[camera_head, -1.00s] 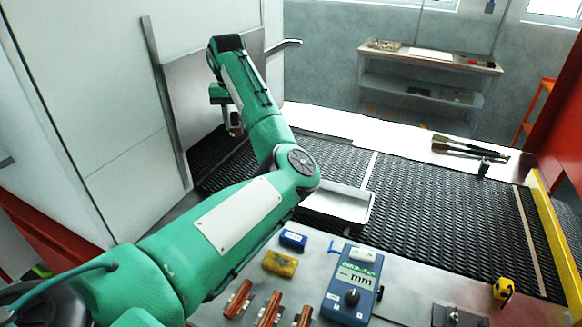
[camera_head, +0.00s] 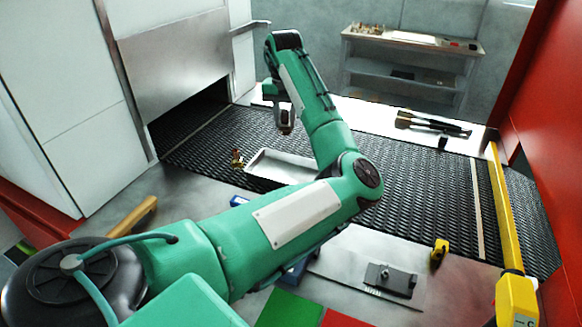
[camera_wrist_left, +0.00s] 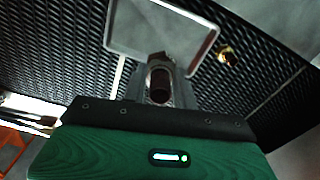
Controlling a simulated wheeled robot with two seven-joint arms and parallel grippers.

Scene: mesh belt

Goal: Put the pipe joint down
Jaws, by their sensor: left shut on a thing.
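My left gripper (camera_head: 285,122) is shut on a dark copper-brown pipe joint (camera_wrist_left: 160,88) and holds it above the mesh belt (camera_head: 420,190). In the left wrist view the joint sits between the fingers of the gripper (camera_wrist_left: 160,72), partly hidden by them. A pale shallow tray (camera_head: 254,161) lies on the belt, partly behind my left arm; its rim (camera_wrist_left: 109,22) is just beyond the fingertips in the wrist view. A small brass fitting (camera_head: 237,158) lies on the belt beside the tray and also shows in the wrist view (camera_wrist_left: 228,57). My right gripper is not in view.
A metal hood (camera_head: 180,50) stands over the belt's far left end. Dark tools (camera_head: 433,123) lie on the ledge behind the belt. A yellow rail (camera_head: 500,205) crosses at the right. A yellow tape measure (camera_head: 440,250) and a dark block (camera_head: 391,280) are on the front table.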

